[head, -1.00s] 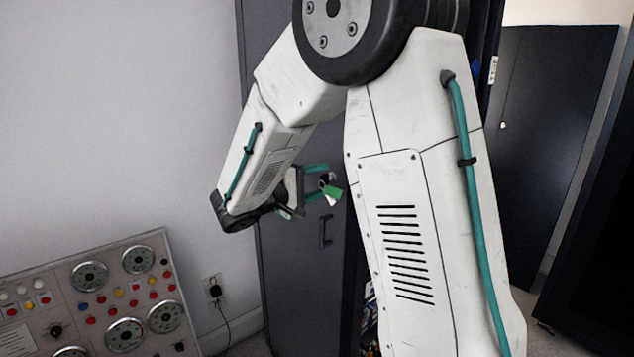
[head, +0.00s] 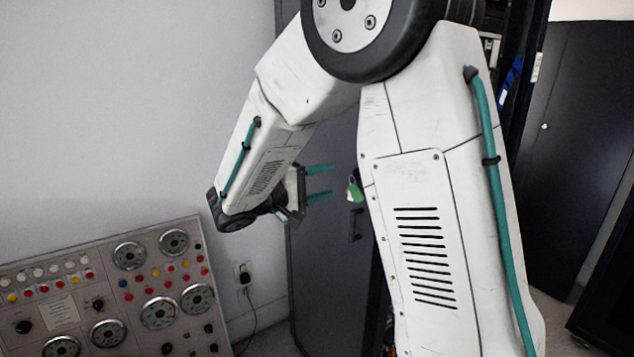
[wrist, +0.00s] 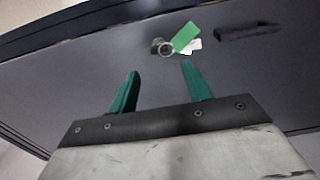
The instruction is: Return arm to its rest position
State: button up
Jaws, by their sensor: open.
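My gripper (head: 319,184) has two green fingers that stand apart with nothing between them. It points right, toward the dark cabinet door (head: 318,262). The fingers also show in the wrist view (wrist: 160,88), spread and empty, with the same cabinet door (wrist: 90,75) beyond them. A round lock with a green tag (head: 354,190) is on the door, just past the fingertips and apart from them. In the wrist view the green tag (wrist: 186,38) and a white tag hang by the round lock. My white arm is folded at the elbow and covers part of the cabinet.
A control panel (head: 62,312) with dials and coloured buttons stands at the lower left. A wall socket with a cable (head: 243,275) is beside it. A dark handle (head: 355,225) sticks out from the cabinet door. Another dark door (head: 570,150) is at the right. The upper left wall is bare.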

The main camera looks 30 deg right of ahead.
jog(key=s+a+f+n+g+y, duration=0.1)
jog(key=s+a+f+g+y, duration=0.15)
jog(key=s+y, duration=0.35)
jog(key=s+a+f+n+g+y, duration=0.1)
jog(key=s+f+y, duration=0.25)
jog(key=s, duration=0.55)
jog(key=s+a+r+m+t+y, duration=0.2)
jog(key=s+a+t+y, duration=0.3)
jog(key=s+a+y, duration=0.3)
jog(key=shift+s+a+r, duration=0.4)
jog(key=shift+s+r, duration=0.05)
jog(key=shift+s, duration=1.6)
jog(key=shift+y, duration=0.25)
